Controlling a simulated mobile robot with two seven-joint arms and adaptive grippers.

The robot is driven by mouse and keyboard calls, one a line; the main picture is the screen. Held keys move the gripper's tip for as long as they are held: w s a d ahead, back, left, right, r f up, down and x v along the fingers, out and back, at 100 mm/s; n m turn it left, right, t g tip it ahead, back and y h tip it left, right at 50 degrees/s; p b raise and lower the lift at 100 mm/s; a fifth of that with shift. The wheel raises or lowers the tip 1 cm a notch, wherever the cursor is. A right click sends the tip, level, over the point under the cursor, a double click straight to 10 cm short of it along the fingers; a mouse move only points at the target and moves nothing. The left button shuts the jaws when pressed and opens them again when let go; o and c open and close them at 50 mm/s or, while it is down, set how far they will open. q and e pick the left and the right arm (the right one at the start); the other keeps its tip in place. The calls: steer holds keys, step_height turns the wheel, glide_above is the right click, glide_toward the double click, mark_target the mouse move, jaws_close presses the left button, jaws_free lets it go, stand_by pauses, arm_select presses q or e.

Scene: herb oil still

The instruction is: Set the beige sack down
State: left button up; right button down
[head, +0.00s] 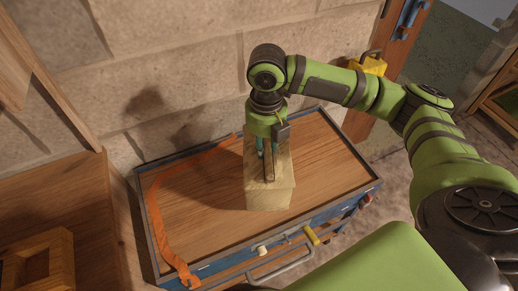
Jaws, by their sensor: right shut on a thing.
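The beige sack (272,197) is a pale, block-shaped bundle over the middle of the wooden-topped blue cart (328,158). My right gripper (268,172) comes down from above and is shut on the sack's upper part. The sack looks upright. Its base is over or on the wooden top; I cannot tell whether it touches. The gripper and wrist hide part of the sack's top and back. My left gripper is not in view.
An orange strap (158,214) lies along the cart top's left side. The stone wall (170,65) stands close behind. A wooden crate (40,264) is at lower left. A yellow object (371,66) stands behind my right arm. The top's right part is clear.

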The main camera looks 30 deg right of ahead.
steer(key=w, duration=0.1)
steer(key=w+f, duration=0.1)
steer(key=w, duration=0.1)
steer(key=shift+w+f, duration=0.1)
steer(key=shift+f, duration=0.2)
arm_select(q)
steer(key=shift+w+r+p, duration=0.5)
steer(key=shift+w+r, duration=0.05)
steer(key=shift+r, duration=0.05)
arm_select(e)
step_height(320, 180, down, 4)
steer(key=shift+f, duration=0.1)
steer(key=c, duration=1)
jaws_free()
steer(key=shift+d+f, duration=0.1)
steer(key=shift+f, duration=0.05)
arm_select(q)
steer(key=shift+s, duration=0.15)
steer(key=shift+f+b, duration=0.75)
arm_select(e)
step_height(320, 180, up, 12)
steer(key=shift+r, duration=0.15)
